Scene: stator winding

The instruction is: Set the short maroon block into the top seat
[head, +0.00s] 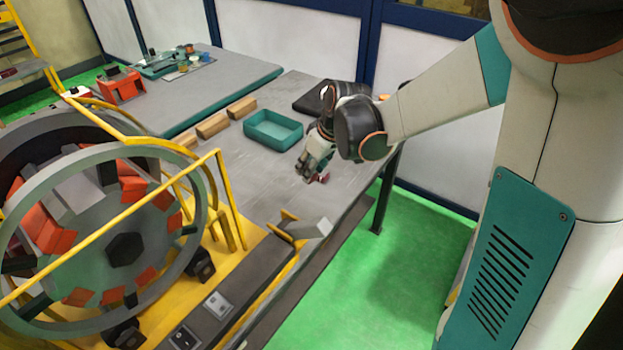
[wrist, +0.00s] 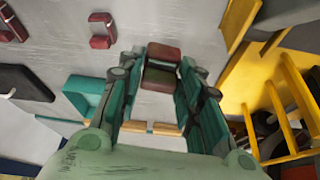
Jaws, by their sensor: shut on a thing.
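My gripper (wrist: 162,72) is shut on a short maroon block (wrist: 163,54), which sits between the two fingertips in the wrist view. In the head view my gripper (head: 314,168) is over the near right part of the grey table, and a bit of maroon (head: 323,177) shows at its fingertips. The stator ring (head: 190,262) stands upright at the left of the head view, far from my gripper. It has orange blocks (head: 47,228) around its inside. I cannot tell clearly which opening is the top seat.
Other maroon pieces (wrist: 102,30) lie on the table in the wrist view. A teal tray (head: 272,131) and tan blocks (head: 212,126) are on the grey table (head: 245,185). Yellow rails (head: 222,195) stand between my gripper and the ring. A dark mat lies behind my gripper.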

